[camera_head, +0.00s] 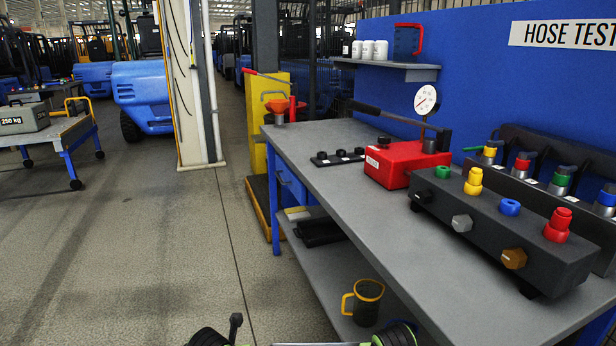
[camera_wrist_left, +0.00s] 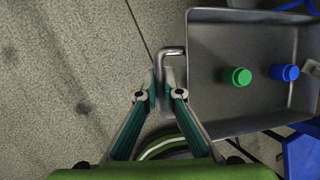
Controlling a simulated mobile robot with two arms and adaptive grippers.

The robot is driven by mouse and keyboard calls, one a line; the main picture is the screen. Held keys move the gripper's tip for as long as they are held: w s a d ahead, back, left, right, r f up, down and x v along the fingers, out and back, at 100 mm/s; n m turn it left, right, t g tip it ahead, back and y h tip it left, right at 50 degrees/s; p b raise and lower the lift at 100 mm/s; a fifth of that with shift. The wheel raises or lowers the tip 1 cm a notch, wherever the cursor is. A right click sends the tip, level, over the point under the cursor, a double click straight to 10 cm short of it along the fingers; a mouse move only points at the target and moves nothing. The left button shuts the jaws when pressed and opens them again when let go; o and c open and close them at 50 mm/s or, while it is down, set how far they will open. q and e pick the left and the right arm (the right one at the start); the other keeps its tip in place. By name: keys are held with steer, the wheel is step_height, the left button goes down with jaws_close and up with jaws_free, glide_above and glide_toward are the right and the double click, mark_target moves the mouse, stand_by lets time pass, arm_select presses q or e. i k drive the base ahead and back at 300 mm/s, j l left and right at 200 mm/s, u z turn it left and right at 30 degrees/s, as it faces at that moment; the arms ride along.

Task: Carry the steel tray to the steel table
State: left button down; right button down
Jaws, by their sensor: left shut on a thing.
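The steel tray (camera_wrist_left: 214,92) is a grey metal box with low walls, in the right half of the left wrist view. A green cap (camera_wrist_left: 237,76) and a blue cap (camera_wrist_left: 284,72) are inside it. My left gripper (camera_wrist_left: 164,92) is shut on the tray's bent metal handle (camera_wrist_left: 172,51), at the tray's left side. The tray is not clearly visible in the head view. A long bench with a grey top (camera_head: 318,136) stands at the right; I cannot tell whether it is the steel table. My right gripper is not in view.
The bench holds a red gauge unit (camera_head: 393,164) and a black block (camera_head: 490,228) with coloured caps. A mug (camera_head: 367,304) stands on its lower shelf. A wheeled cart (camera_head: 48,134) with a 250 kg weight (camera_head: 24,117) is at left. The floor (camera_head: 150,230) between is clear.

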mark_target(314, 133)
steer(key=i+j+z, duration=0.1)
steer(key=i+j, duration=0.15)
steer(key=i+j+z, duration=0.1)
steer(key=i+j, duration=0.15)
steer(key=i+j+z, duration=0.1)
steer(key=j, duration=0.3)
steer(key=i+j+z, duration=0.1)
steer(key=i+j, duration=0.2)
steer(key=i+j+z, duration=0.1)
steer(key=i+j, duration=0.15)
steer(key=i+j+z, duration=0.1)
steer(key=j, duration=0.4)
steer(key=i+j+z, duration=0.1)
steer(key=i+j, duration=0.15)
steer(key=i+j+z, duration=0.1)
steer(key=j, duration=0.4)
steer(key=i+j, duration=0.15)
steer(key=j, duration=0.2)
steer(key=i+j, duration=0.15)
steer(key=j, duration=0.25)
steer(key=i+j, duration=0.15)
steer(key=j, duration=0.2)
steer(key=z, duration=0.05)
